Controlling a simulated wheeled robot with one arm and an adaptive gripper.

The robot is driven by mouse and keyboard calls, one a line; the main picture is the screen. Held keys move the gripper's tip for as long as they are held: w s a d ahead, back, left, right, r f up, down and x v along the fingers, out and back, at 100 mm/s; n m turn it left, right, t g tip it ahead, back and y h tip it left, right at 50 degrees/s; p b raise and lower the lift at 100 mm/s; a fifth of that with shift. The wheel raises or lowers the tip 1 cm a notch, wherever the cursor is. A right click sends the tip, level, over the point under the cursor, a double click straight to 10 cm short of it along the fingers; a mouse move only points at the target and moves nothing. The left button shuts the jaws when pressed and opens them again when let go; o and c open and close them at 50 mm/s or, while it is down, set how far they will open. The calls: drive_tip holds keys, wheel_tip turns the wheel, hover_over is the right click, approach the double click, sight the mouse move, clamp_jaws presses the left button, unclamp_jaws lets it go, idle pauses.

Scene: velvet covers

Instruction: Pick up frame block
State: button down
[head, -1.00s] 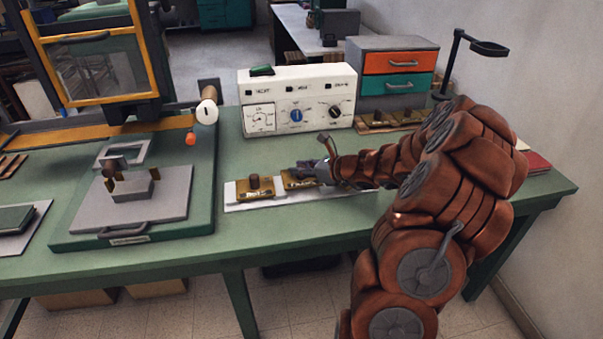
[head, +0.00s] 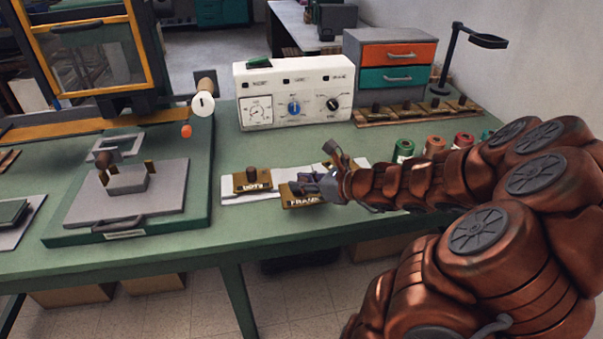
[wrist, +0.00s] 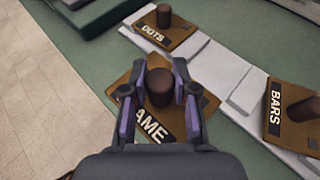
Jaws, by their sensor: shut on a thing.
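The dots block (head: 252,182) lies on the rack to the left. The bars block (wrist: 298,116) lies at right in the wrist view. A white control box (head: 294,92) stands behind. Several thread spools (head: 403,150) stand right. A green press base (head: 75,230) is at left.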

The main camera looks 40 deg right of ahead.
drive_tip(key=shift+s+a+f+b, duration=0.2)
drive_tip(key=shift+s+b, duration=0.1)
drive_tip(key=shift+b, duration=0.25)
drive_tip(key=b, duration=0.1)
drive_tip(key=s+b, duration=0.1)
drive_tip(key=shift+s+a+r+b, duration=0.15)
drive_tip(key=shift+a+b, duration=0.15)
drive_tip(key=shift+a, duration=0.05)
drive_tip(key=shift+s+a+r+b, duration=0.1)
drive_tip(key=shift+s+a+b, duration=0.05)
drive_tip(key=shift+s+b, duration=0.15)
